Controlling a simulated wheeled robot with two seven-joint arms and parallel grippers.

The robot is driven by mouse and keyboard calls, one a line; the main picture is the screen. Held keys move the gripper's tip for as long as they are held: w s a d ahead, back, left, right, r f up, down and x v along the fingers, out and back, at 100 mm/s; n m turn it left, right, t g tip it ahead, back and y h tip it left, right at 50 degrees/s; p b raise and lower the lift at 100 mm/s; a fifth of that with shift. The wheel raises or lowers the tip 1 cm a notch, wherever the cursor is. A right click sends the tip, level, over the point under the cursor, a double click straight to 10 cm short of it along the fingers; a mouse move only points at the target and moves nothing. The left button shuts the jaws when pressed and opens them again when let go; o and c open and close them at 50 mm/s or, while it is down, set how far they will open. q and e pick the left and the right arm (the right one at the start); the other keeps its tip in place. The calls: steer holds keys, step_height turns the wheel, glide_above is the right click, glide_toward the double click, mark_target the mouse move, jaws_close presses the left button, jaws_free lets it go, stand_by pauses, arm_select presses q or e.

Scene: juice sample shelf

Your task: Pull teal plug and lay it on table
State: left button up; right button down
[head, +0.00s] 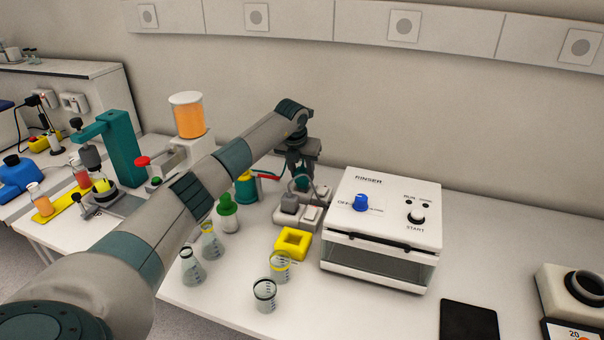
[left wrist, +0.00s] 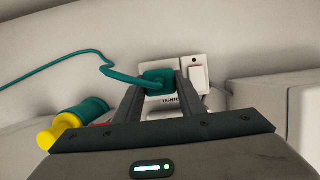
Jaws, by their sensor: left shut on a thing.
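The teal plug (left wrist: 158,80) sits between the fingers of my left gripper (left wrist: 160,88), which is shut on it. A teal cable (left wrist: 75,57) runs from the plug to the left. The plug is at the face of a white socket block (left wrist: 188,70) with a white switch beside it; I cannot tell whether its pins are in. In the head view my left gripper (head: 301,178) points down over the socket strip (head: 290,222), behind a grey plug (head: 289,204). My right gripper is not in view.
A yellow block (head: 293,242), glass flasks (head: 265,295) and a green-capped bottle (head: 228,213) stand in front and left. A teal and yellow container (head: 246,187) is left of the gripper. Bare table shows at front centre.

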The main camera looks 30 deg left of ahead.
arm_select(q)
steer(key=shift+r+p, duration=0.55)
steer(key=shift+r, duration=0.55)
